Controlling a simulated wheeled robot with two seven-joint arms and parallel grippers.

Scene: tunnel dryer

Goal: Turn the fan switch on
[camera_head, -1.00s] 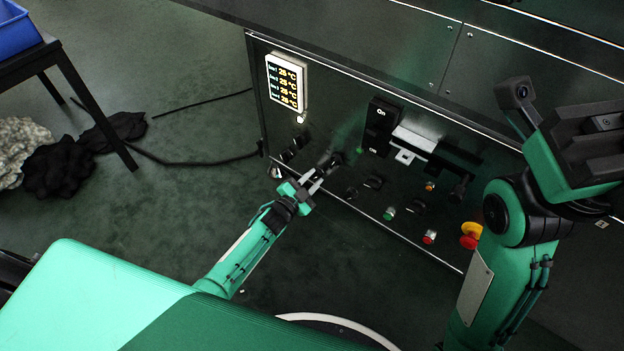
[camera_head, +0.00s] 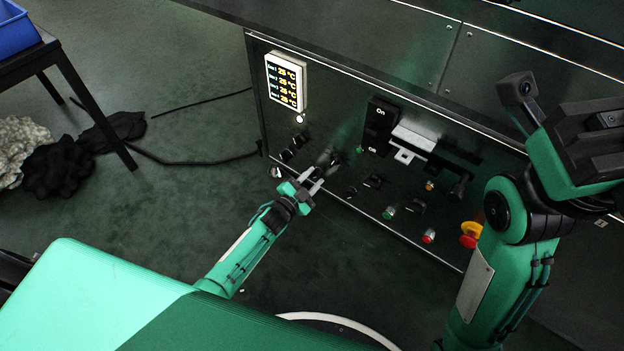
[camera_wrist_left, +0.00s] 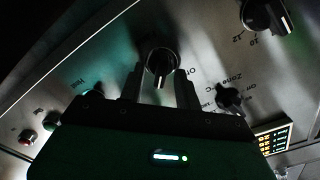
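A dark rotary knob (camera_wrist_left: 160,63) with a pale pointer line sits on the panel in the left wrist view, with an "Off" label beside it. It appears to be the fan switch, but its full label is not readable. My left gripper (camera_head: 318,174) is at the panel's lower left. In the left wrist view my left gripper (camera_wrist_left: 159,84) has its fingers apart, one on each side of the knob. I cannot tell whether they touch it. My right gripper (camera_head: 590,140) is raised at the right, away from the knob; its fingertips are not clear.
The control panel also carries a temperature display (camera_head: 286,82), a large On/Off lever switch (camera_head: 381,122), a green button (camera_head: 389,213), a red button (camera_head: 429,236) and a red-yellow emergency stop (camera_head: 470,235). Another knob (camera_wrist_left: 230,97) is close to the left gripper.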

